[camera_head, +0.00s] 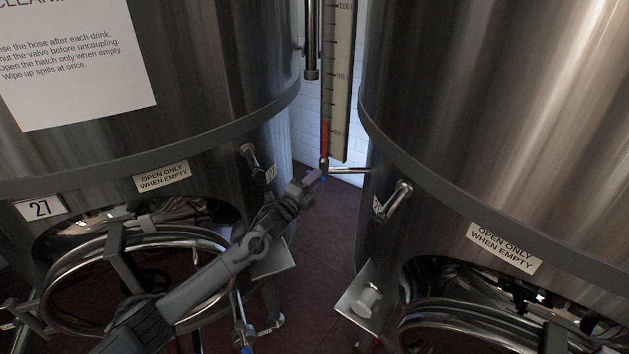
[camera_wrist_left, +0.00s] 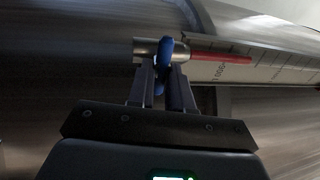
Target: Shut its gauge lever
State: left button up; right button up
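The tall sight gauge (camera_head: 338,80) stands between the two tanks, with a scale and a red column low in it. Its blue gauge lever (camera_head: 314,177) is at the foot of the gauge, by a metal pipe. My left gripper (camera_head: 305,186) reaches up to this lever from the lower left. In the left wrist view, the blue lever (camera_wrist_left: 164,62) crosses the metal fitting (camera_wrist_left: 146,50) and lies between the two fingertips. Whether the fingers press on it is not clear. The red column (camera_wrist_left: 220,57) runs right from there. My right gripper is out of view.
The left tank (camera_head: 230,60), with number plate 27 (camera_head: 40,208), and the right tank (camera_head: 500,110) flank a narrow gap. Short metal spouts (camera_head: 249,156) and (camera_head: 398,198) stick out near it. A vertical pipe (camera_head: 311,50) hangs beside the gauge.

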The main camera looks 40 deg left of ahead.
pick_arm(q)
jog(key=o, duration=0.3)
jog(key=shift+s+f+p, duration=0.35)
jog(key=shift+s+p, duration=0.8)
jog(key=shift+s, duration=0.6)
jog(key=shift+s+f+p, duration=0.35)
jog(key=shift+s+p, duration=0.85)
jog(key=shift+s, duration=0.6)
jog(key=shift+s+f+p, duration=0.35)
jog(key=shift+s+p, duration=0.8)
jog(key=shift+s, duration=0.6)
